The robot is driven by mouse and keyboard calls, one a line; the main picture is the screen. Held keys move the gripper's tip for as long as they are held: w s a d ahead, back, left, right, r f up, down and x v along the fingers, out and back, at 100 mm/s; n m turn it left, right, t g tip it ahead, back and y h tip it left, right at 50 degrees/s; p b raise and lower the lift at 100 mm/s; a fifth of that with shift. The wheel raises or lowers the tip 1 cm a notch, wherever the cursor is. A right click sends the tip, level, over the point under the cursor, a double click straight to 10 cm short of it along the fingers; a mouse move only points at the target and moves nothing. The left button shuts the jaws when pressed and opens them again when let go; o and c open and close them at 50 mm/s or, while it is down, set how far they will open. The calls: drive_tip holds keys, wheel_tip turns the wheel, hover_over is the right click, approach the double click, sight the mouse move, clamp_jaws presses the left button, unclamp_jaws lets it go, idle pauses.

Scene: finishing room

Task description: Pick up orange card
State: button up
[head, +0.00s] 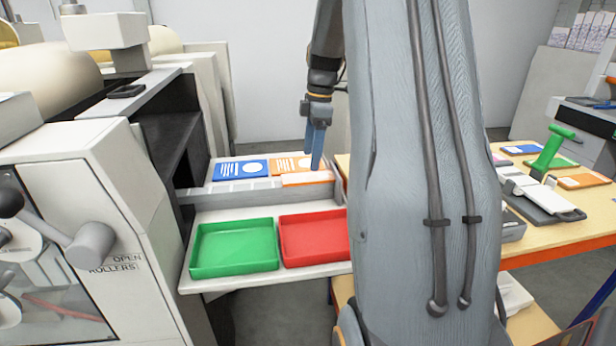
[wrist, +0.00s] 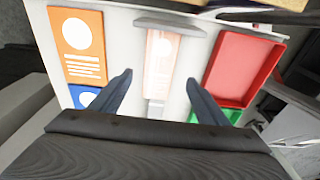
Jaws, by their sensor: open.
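An orange card with a white disc and lines (wrist: 78,40) lies flat at the left of the wrist view; it also shows at the back of the machine's shelf in the head view (head: 285,165). A paler orange card (wrist: 162,50) lies in a narrow channel in the middle of the wrist view; in the head view its orange end (head: 306,181) shows. My gripper (wrist: 158,84) is open and empty, its two dark fingers on either side of this channel in the picture. In the head view my gripper (head: 317,165) points down over the shelf; its height is hard to tell.
A blue card (head: 240,169) lies left of the orange card. A green tray (head: 235,268) and a red tray (head: 312,260) stand in front. The machine (head: 100,190) is at left. A right-hand table (head: 540,235) holds more cards and a green-handled tool (head: 552,150).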

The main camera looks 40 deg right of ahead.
sight(308, 177)
drive_tip(key=shift+w+a+f+p, duration=0.15)
drive_tip(key=shift+f+p, duration=0.45)
drive_tip(key=shift+f, duration=0.75)
drive_tip(key=shift+w+a+f+p, duration=0.15)
drive_tip(key=shift+f+p, duration=0.45)
drive_tip(key=shift+f, duration=0.75)
drive_tip(key=shift+s, duration=0.1)
drive_tip(key=c, duration=1.1)
drive_tip(key=shift+r, duration=0.15)
